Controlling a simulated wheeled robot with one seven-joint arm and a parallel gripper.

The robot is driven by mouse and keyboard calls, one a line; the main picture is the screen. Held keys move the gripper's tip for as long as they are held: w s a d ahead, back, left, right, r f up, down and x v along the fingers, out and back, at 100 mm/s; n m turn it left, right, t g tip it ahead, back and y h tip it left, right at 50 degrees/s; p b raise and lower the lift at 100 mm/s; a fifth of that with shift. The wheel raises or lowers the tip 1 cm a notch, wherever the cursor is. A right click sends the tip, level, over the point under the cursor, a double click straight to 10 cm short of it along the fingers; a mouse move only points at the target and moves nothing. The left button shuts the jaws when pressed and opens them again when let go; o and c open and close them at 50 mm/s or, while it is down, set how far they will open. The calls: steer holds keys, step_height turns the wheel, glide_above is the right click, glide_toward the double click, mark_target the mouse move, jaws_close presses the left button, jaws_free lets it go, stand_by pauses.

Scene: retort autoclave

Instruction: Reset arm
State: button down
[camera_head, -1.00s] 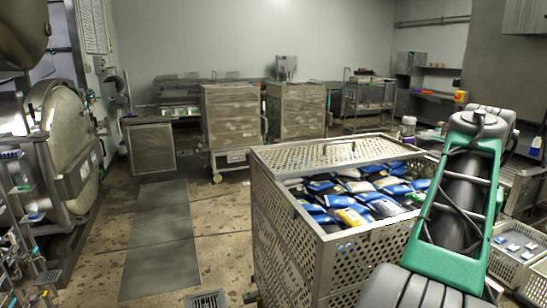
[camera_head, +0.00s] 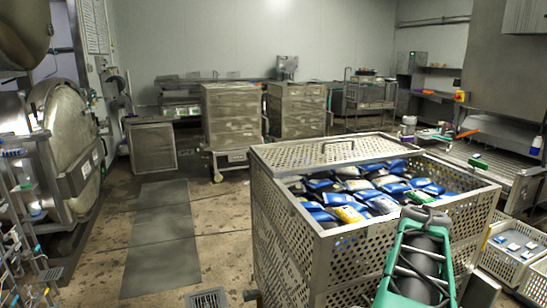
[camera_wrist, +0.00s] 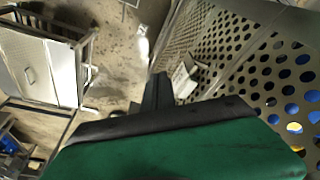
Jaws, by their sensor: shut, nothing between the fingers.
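My arm (camera_head: 420,262) shows green and black at the lower right of the head view, in front of the perforated metal basket. My gripper (camera_wrist: 158,88) shows in the wrist view as dark fingers beyond a green housing. It is shut and empty, beside the basket's perforated wall (camera_wrist: 235,48). The gripper is not visible in the head view. The basket (camera_head: 285,235) holds blue, white and yellow pouches (camera_head: 350,195); its perforated lid (camera_head: 300,157) covers the far part.
A round retort door (camera_head: 78,140) stands at the left. Metal carts (camera_head: 232,118) stand at the back. White crates (camera_head: 512,250) with pouches sit at the lower right, near a steel bench (camera_head: 500,165). Floor left of the basket is open, with grey mats (camera_head: 163,235).

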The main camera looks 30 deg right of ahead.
steer(key=w+a+f+n+t+y+b, duration=0.1)
steer(key=w+a+f+n, duration=0.2)
steer(key=a, duration=0.7)
steer(key=w+a+f+n, duration=0.3)
steer(key=a+f, duration=0.1)
steer(key=a, duration=0.7)
steer(key=w+a+r+n+t+y, duration=0.1)
steer(key=w+a+n, duration=0.1)
steer(key=a, duration=0.6)
steer(key=w+a+r+n+t+b, duration=0.1)
steer(key=a+n, duration=0.3)
steer(key=a, duration=0.4)
steer(key=shift+w+r+n+y, duration=0.3)
steer(key=shift+w+r+y, duration=0.1)
steer(key=shift+r, duration=0.25)
